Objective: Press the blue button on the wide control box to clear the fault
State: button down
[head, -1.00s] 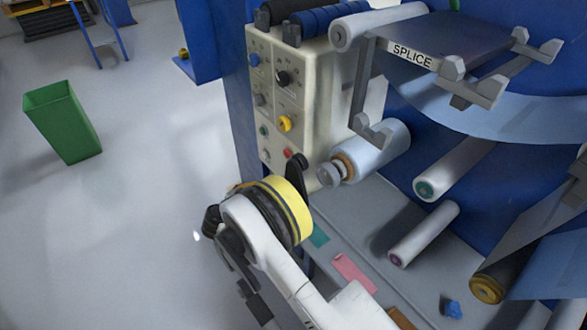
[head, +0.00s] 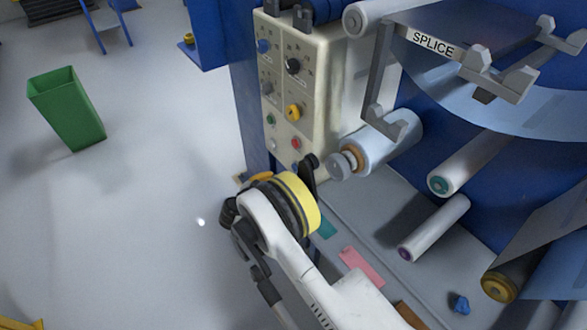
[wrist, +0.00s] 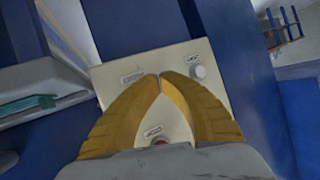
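The wide cream control box (head: 315,90) stands upright on the blue machine in the head view. A blue knob or button (head: 263,46) is at its upper left. Black, yellow, green, white and red controls also show on it, and its lowest part is partly behind my wrist. My gripper (wrist: 160,76) has yellow fingers with tips together, nothing visible between them. In the wrist view they are in front of a cream panel (wrist: 115,75) with a white button (wrist: 199,72) and a partly hidden red button (wrist: 160,142). No blue button shows there, and contact cannot be told.
Rollers (head: 385,150) and the splice table (head: 470,35) project right of the box. A grey ledge (head: 360,225) with pink and teal pieces lies below. A green bin (head: 67,108) stands left on open floor.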

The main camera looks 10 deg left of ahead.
jog(key=shift+w+d, duration=1.7)
jog(key=shift+w, duration=0.25)
jog(key=shift+w, duration=0.1)
jog(key=shift+w+d, duration=0.25)
jog(key=shift+w+d, duration=0.35)
dwell(0.8)
jog(key=shift+s+a, duration=0.6)
jog(key=shift+s, duration=0.1)
jog(key=shift+a, duration=0.1)
jog(key=shift+s+a, duration=0.8)
jog(key=shift+s, duration=0.15)
jog(key=shift+s+a, duration=0.75)
jog(key=shift+s, duration=0.2)
